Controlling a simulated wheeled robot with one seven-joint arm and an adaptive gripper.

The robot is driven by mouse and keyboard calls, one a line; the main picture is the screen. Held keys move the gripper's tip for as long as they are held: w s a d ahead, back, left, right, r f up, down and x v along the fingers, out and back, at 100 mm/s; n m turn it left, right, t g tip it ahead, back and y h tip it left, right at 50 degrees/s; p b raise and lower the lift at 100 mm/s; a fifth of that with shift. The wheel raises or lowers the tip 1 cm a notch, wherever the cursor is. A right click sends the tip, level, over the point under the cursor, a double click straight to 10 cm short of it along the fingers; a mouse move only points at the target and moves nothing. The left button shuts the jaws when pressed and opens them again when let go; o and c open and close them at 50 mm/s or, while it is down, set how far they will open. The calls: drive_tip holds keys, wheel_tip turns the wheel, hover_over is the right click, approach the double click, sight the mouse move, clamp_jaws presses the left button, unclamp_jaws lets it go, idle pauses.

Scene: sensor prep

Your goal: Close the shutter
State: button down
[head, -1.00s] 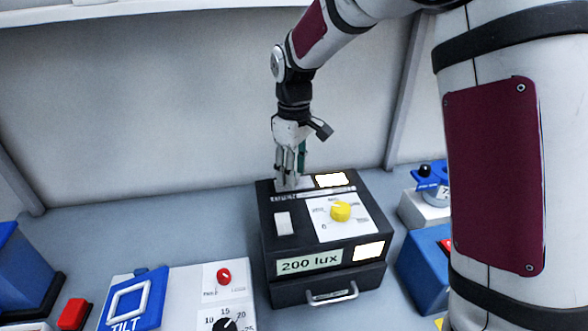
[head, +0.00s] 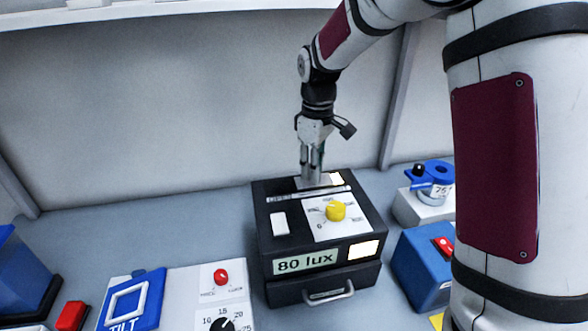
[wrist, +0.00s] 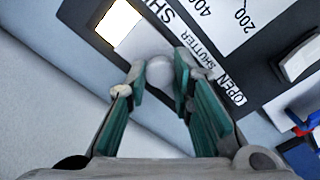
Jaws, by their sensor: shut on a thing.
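The shutter is a light grey sliding plate with a round pale knob on top of a black box (head: 262,235). In the wrist view the shutter plate (wrist: 143,42) partly covers a bright window (wrist: 118,20), leaving a lit strip. The word SHUTTER is printed beside the track, with OPEN at the end away from the window. My gripper (head: 311,174) points down at the back of the box. In the wrist view its green-padded fingers (wrist: 166,82) are shut around the shutter knob (wrist: 160,68). The front display (head: 306,261) reads 80 lux.
A yellow dial (head: 336,211) and a white switch (head: 279,223) sit on the box top, in front of the shutter. A drawer handle (head: 329,294) is at the front. A tilt panel (head: 190,290) stands left, a blue box (head: 418,265) right. A wall is behind.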

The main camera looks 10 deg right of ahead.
sight(328, 178)
drive_tip(key=shift+d, duration=1.75)
drive_tip(key=c, duration=1.4)
unclamp_jaws()
drive_tip(key=shift+d, duration=0.1)
drive_tip(key=shift+o, duration=0.2)
drive_tip(key=shift+r, duration=0.6)
wheel_tip(328, 178, up, 11)
